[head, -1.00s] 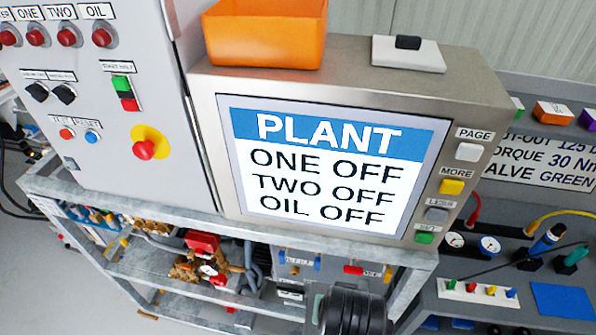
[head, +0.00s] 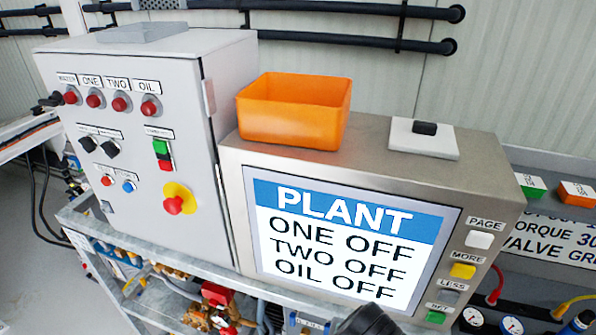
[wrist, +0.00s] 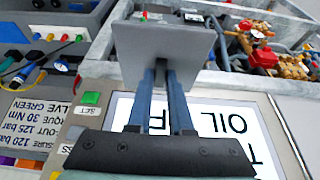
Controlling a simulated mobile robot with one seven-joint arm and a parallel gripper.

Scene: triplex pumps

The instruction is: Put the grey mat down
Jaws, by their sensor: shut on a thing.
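The grey mat (wrist: 135,50) is a flat square plate in the upper middle of the wrist view. My gripper (wrist: 165,75) is shut on it, with its two blue-grey fingers close together at the mat's middle. The exact grip point is partly hidden by the fingers. The mat is held in front of the panel with the lit screen (wrist: 225,120). In the head view neither the mat nor the fingertips show; only a dark part of my arm shows at the bottom edge.
An orange bin (head: 293,112) and a white mat with a black knob (head: 424,138) stand on the screen housing (head: 375,150). A grey flat tray (head: 142,32) lies on the switch cabinet (head: 130,70). Housing top is free between bin and white mat. Pipes (head: 350,45) run along the wall.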

